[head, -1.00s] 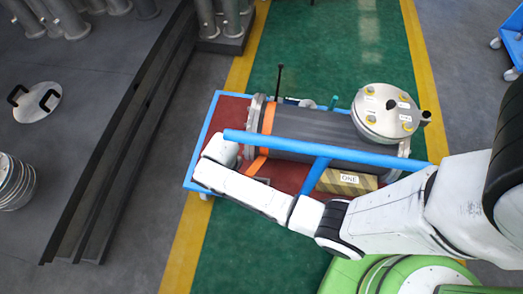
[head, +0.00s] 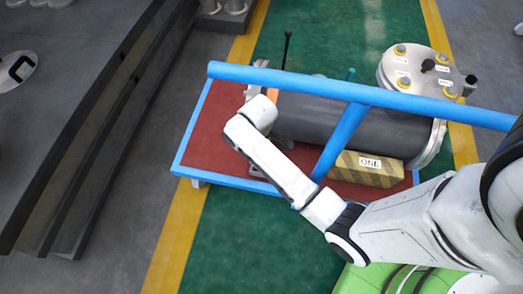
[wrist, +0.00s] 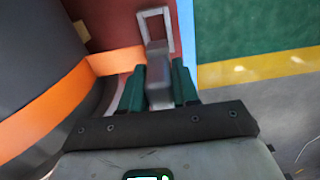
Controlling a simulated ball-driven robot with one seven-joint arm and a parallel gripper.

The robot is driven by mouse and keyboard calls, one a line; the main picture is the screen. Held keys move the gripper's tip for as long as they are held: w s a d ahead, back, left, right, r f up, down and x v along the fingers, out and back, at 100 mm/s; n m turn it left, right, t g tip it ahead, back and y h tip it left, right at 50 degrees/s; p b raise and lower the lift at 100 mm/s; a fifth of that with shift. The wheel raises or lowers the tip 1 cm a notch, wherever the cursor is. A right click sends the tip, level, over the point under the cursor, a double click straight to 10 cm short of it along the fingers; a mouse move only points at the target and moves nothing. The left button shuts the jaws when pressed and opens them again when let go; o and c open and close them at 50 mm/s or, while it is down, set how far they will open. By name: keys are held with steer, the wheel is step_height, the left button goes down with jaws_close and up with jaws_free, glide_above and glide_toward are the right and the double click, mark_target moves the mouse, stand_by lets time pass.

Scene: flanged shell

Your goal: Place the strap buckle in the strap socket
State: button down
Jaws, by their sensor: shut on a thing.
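In the wrist view, my gripper (wrist: 158,88) is shut on the strap buckle (wrist: 157,55), a grey metal piece with a rectangular loop at its far end. The orange strap (wrist: 60,105) wraps the dark shell (wrist: 30,55) and runs up to the buckle beside my fingers. The loop lies over the red cart bed, near its blue edge. In the head view, my arm hides the gripper and buckle at the left end of the shell (head: 345,122); a bit of the orange strap (head: 272,93) shows there. I cannot make out the strap socket for certain.
The shell lies on a red cart bed (head: 215,125) with blue edges. A blue bar (head: 300,81) and a blue post (head: 341,140) stand close to my arm. A striped block labelled ONE (head: 362,170) sits beside the shell. A dark rail structure is at left.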

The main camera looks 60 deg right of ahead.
steer(key=shift+s+d+f+b, duration=0.2)
steer(key=shift+d+f+b, duration=0.15)
steer(key=shift+f, duration=0.45)
step_height(320, 180, down, 9)
steer(key=b, duration=0.5)
steer(key=shift+f, duration=0.1)
steer(key=shift+f, duration=0.15)
steer(key=c, duration=0.8)
jaws_free()
steer(key=shift+c, duration=0.2)
step_height(320, 180, up, 12)
steer(key=p, duration=0.5)
